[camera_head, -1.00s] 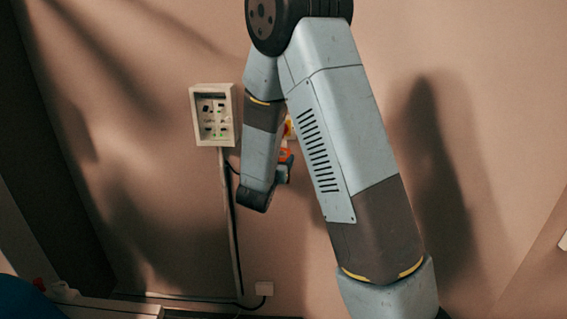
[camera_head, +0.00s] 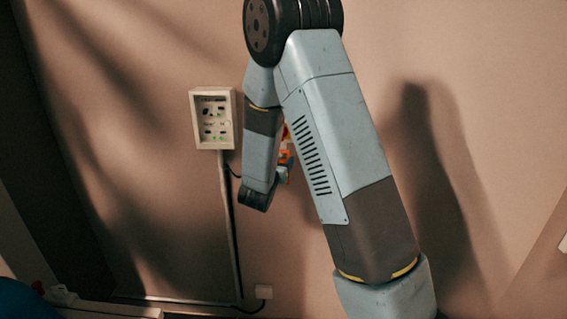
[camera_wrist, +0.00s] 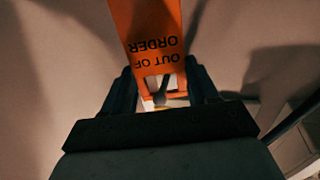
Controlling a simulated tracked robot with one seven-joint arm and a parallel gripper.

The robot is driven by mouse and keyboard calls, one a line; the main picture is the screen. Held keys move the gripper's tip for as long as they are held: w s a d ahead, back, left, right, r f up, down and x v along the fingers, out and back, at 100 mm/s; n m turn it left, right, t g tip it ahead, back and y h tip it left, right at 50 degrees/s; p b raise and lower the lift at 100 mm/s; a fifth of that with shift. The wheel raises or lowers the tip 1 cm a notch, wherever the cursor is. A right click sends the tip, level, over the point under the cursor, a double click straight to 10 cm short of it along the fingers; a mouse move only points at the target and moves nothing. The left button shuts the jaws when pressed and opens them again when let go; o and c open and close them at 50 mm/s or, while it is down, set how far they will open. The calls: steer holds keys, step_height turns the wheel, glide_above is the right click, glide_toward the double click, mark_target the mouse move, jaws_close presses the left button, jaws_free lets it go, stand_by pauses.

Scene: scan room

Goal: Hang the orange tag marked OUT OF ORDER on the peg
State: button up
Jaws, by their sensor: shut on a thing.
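The orange tag (camera_wrist: 150,30) fills the top middle of the wrist view, with its OUT OF ORDER lettering upside down. My gripper (camera_wrist: 160,84) is shut on its narrower lower part, which shows an opening between the dark fingers. Something small and pale shows through or behind this opening, but I cannot tell what. In the head view only a small orange bit of the tag (camera_head: 284,157) shows beside my forearm, in front of the wall. The rest is hidden by my arm. I cannot make out the peg in either view.
A pale wall box (camera_head: 213,118) with switches and green lights is left of my arm, with a conduit (camera_head: 231,230) running down. A small red and yellow item (camera_head: 286,131) is partly hidden behind my arm.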

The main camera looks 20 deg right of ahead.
stand_by(0.3)
steer(key=o, duration=1.1)
steer(key=v, duration=1.4)
step_height(320, 180, up, 11)
steer(key=s+a+n+g+y, duration=0.1)
steer(key=s+n+g+y, duration=0.25)
steer(key=y, duration=0.75)
steer(key=s+d+r+n+g, duration=0.1)
steer(key=s+d+r+g, duration=0.1)
steer(key=s, duration=0.9)
steer(key=s+d+r+n+g+h, duration=0.1)
steer(key=s+d+r+n+g, duration=0.1)
steer(key=s+d+g, duration=0.2)
steer(key=s+d, duration=0.3)
steer(key=s, duration=0.5)
steer(key=shift+s+d+r, duration=0.2)
steer(key=shift+d+r, duration=0.1)
steer(key=shift+r, duration=0.05)
